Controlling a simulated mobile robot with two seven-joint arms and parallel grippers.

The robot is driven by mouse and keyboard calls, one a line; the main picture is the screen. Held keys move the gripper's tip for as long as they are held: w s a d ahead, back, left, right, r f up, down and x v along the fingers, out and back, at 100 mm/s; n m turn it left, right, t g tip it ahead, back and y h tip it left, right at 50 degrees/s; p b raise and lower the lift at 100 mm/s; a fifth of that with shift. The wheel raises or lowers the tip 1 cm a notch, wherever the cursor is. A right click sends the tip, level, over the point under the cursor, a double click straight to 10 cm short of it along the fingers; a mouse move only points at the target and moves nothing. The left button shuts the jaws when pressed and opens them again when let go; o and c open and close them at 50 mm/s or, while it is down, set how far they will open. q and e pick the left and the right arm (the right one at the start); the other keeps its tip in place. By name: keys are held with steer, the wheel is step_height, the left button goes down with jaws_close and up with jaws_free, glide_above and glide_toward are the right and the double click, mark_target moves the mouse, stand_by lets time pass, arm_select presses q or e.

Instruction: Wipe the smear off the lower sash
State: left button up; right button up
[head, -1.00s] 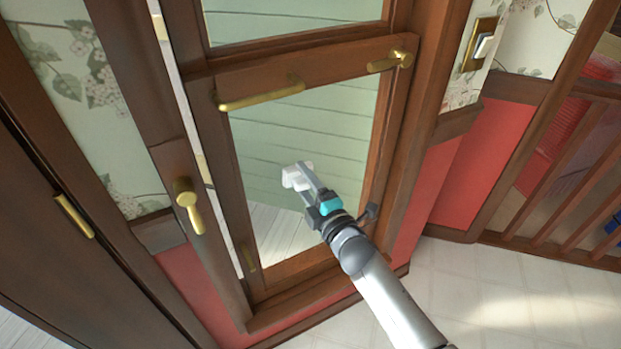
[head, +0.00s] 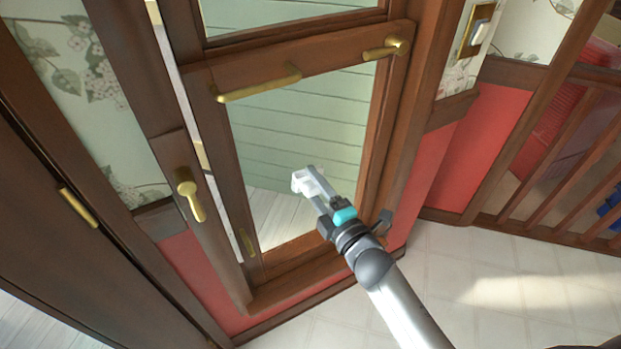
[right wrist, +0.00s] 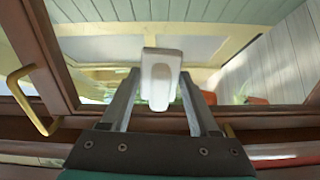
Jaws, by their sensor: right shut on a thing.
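The lower sash (head: 225,72) is a brown wooden frame around a clear pane (head: 295,125), with green siding and pale boards showing through. I cannot make out a smear on the glass. My right gripper (head: 313,181) is shut on a small white block (head: 301,182) and holds it in front of the lower part of the pane. The block also shows between the two fingers in the right wrist view (right wrist: 160,78). I cannot tell whether it touches the glass. My left gripper is not in view.
A brass bar handle (head: 258,84) and a brass latch (head: 386,48) stick out from the sash's top rail. Another brass handle (head: 188,190) is on the post to the left. A light switch (head: 480,33) is at upper right. Tiled floor (head: 490,275) lies open at lower right.

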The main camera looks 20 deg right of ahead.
steer(key=shift+s+d+p, duration=0.15)
steer(key=shift+s+p, duration=0.05)
steer(key=shift+s, duration=0.55)
steer(key=shift+s+d+p, duration=0.1)
steer(key=shift+s+p, duration=0.1)
steer(key=shift+s, duration=0.5)
